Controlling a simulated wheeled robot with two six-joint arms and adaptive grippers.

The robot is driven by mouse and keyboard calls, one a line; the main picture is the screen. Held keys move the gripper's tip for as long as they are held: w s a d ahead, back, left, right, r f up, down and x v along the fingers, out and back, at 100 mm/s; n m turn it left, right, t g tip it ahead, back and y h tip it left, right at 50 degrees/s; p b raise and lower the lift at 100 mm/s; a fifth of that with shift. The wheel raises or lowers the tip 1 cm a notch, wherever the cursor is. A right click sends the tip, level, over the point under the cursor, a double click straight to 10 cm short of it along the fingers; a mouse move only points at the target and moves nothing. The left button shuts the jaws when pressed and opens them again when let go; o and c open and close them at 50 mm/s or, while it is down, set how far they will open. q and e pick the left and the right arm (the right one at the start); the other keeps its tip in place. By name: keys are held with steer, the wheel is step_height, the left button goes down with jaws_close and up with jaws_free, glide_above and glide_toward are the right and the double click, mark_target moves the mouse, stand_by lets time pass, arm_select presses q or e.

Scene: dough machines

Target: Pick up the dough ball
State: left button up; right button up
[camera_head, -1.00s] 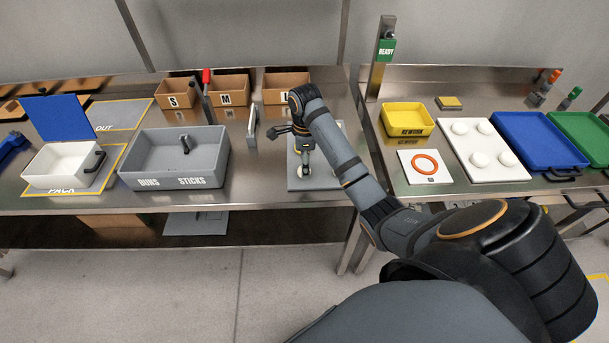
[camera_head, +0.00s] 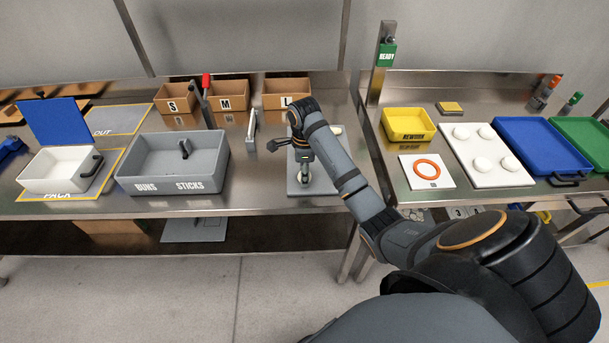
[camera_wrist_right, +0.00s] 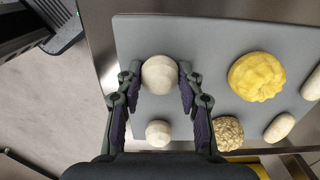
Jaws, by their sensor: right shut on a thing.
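The pale dough ball (camera_wrist_right: 159,75) shows in the right wrist view between the fingertips of my right gripper (camera_wrist_right: 159,78). The fingers are shut on its two sides. It is over the grey board (camera_wrist_right: 210,45); I cannot tell whether it still touches the board. In the head view my right gripper (camera_head: 304,178) points down over the near part of the grey board (camera_head: 325,188), and mostly hides the ball. A smaller pale ball (camera_wrist_right: 158,133) lies between the fingers, nearer the palm in the picture. My left gripper is not in view.
The board also holds a yellow lump (camera_wrist_right: 257,76), a grainy ball (camera_wrist_right: 228,133) and oval pieces (camera_wrist_right: 279,127). At right are a yellow rework bin (camera_head: 408,123), a white tray (camera_head: 490,150) and a blue tray (camera_head: 540,140).

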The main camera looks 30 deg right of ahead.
steer(key=r+p, duration=0.2)
steer(key=r, duration=0.1)
steer(key=r+p, duration=0.1)
steer(key=p, duration=0.1)
steer(key=shift+s+r, duration=0.25)
steer(key=shift+r, duration=0.15)
steer(key=s+a+r+p, duration=0.4)
steer(key=s+r+p, duration=0.4)
steer(key=s+p, duration=0.4)
steer(key=w+a+f+n+b, duration=0.2)
steer(key=a+f+n+b, duration=0.2)
steer(key=f+n, duration=0.5)
steer(key=w+a+f+n+b, duration=0.3)
steer(key=f+n, duration=0.6)
steer(key=n, duration=0.6)
steer(key=a+b, duration=0.1)
steer(key=a, duration=0.1)
steer(key=shift+w+a, duration=0.3)
steer(key=shift+w, duration=0.05)
